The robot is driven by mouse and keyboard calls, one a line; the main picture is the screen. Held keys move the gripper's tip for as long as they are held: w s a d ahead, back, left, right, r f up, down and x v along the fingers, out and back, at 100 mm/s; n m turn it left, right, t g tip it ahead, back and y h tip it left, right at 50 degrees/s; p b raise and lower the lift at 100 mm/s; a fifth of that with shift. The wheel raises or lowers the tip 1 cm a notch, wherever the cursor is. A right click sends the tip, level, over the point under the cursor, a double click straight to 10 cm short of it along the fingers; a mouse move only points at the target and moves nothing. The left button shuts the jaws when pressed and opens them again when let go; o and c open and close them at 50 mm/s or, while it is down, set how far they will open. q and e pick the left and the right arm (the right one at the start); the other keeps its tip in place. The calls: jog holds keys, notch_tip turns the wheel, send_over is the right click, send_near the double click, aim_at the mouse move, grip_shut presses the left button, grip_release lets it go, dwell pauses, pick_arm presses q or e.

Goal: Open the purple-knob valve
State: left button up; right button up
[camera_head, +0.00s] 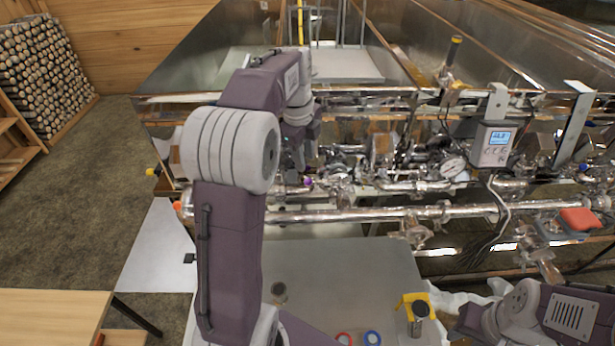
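A small purple knob (308,182) shows on the steel pipework in the middle of the head view, just below and right of my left gripper. The valve body around it is hard to make out among the shiny pipes. My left gripper (299,160) points down at the front of the evaporator, close to the purple knob. Whether it touches the knob is not clear. Its fingers are dark and small, partly lost against the pipes, so their opening cannot be read. My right arm is low at the right edge, and its gripper cannot be made out.
A long horizontal pipe (390,214) runs across the front. A pressure gauge (453,166), a display box (494,145) and a red handle (580,219) are to the right. Orange (177,206) and yellow (151,171) knobs are at the left. A grey surface (335,270) lies below.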

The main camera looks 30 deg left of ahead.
aim_at(308, 179)
pick_arm(q)
jog(key=f, duration=0.3)
jog(key=w+f+p, duration=0.1)
jog(key=f, duration=0.1)
jog(key=f+p, duration=0.1)
jog(key=f, duration=0.2)
jog(key=shift+w+f, duration=0.2)
jog(key=shift+f, duration=0.15)
grip_shut()
dwell(0.9)
